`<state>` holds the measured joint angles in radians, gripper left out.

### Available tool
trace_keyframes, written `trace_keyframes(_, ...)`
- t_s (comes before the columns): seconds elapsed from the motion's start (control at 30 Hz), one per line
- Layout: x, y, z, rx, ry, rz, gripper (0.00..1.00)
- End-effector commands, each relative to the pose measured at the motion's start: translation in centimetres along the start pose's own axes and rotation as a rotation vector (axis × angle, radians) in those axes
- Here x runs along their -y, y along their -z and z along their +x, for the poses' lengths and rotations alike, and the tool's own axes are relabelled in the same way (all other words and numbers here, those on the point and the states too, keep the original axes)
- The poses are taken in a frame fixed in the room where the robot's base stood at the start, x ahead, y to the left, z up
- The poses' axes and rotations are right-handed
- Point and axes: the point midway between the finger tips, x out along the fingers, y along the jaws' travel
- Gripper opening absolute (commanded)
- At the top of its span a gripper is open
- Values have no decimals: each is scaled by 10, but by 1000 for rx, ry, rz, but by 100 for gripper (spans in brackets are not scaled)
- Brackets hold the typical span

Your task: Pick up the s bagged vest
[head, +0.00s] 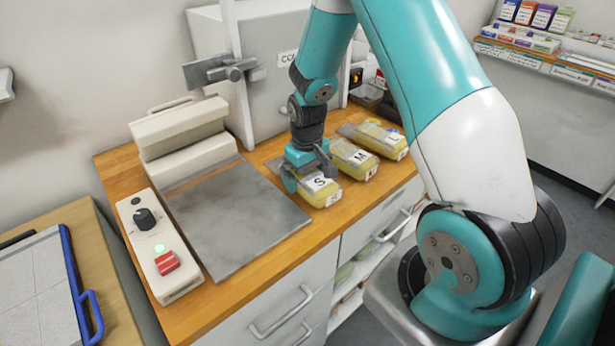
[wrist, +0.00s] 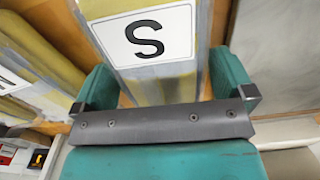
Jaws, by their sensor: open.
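The s bagged vest (head: 322,192) is a yellow packet in clear wrap with a white label reading S. It lies flat on the wooden counter, at the near end of a row of bagged vests. My gripper (head: 306,178) is low over it, with its jaws open. In the wrist view the S bag (wrist: 155,50) lies between the two teal fingers, one on each side, and part of it is hidden by the gripper body. I cannot tell whether the fingers touch the bag.
The M bag (head: 355,160) lies just beyond the S bag, and the L bag (head: 381,138) beyond that. A grey metal plate (head: 235,215) lies to the left, beside a white control box (head: 160,248). A grey cabinet (head: 255,70) stands behind.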

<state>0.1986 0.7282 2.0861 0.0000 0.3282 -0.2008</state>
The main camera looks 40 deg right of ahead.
Motion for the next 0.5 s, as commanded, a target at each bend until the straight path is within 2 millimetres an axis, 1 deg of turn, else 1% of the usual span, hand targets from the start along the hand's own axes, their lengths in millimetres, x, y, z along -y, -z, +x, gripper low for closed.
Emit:
trace_keyframes(0.13, 0, 0, 0, -1, 0, 0, 100)
trace_keyframes(0.17, 0, 0, 0, -1, 0, 0, 98)
trace_keyframes(0.2, 0, 0, 0, -1, 0, 0, 88)
trace_keyframes(0.27, 0, 0, 0, -1, 0, 0, 75)
trace_keyframes(0.3, 0, 0, 0, -1, 0, 0, 66)
trace_keyframes(0.33, 0, 0, 0, -1, 0, 0, 59)
trace_keyframes(0.5, 0, 0, 0, -1, 0, 0, 59)
